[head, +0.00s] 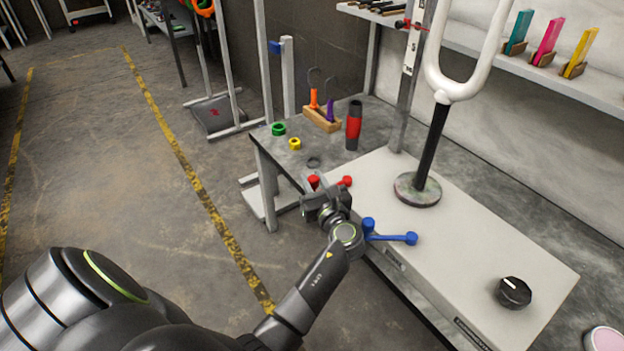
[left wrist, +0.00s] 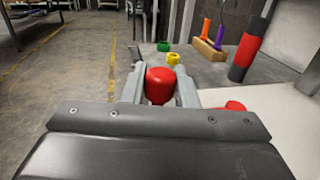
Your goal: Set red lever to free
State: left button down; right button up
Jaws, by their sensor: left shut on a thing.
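The red lever (head: 346,181) is at the far left end of the pale box, with two red ends showing. My left gripper (head: 315,190) is shut on its left red end, and the arm reaches in from below. In the left wrist view the rounded red end of the red lever (left wrist: 160,86) sits between the two grey fingers, and another red part shows to the right behind the wrist housing. The lever's bar is mostly hidden. My right gripper is not in view.
A blue lever (head: 390,237) sits on the same pale box (head: 470,245), close to my left wrist. A black knob (head: 513,292) and a white hook stand (head: 418,188) are further right. A red-black cylinder (head: 354,125) and green and yellow rings stand behind. Floor at left is clear.

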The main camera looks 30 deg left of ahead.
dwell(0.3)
pick_arm(q)
jog(key=c, duration=1.2)
grip_release()
jog(key=shift+o, duration=0.2)
jog(key=shift+r, duration=0.1)
jog(key=shift+r, duration=0.35)
notch_tip(320, 180, up, 4)
jog(key=shift+r+p, duration=0.25)
jog(key=shift+p, duration=0.85)
notch_tip(320, 180, up, 4)
jog(key=shift+f+p, duration=0.25)
jog(key=shift+p, duration=0.35)
jog(key=shift+r, duration=0.55)
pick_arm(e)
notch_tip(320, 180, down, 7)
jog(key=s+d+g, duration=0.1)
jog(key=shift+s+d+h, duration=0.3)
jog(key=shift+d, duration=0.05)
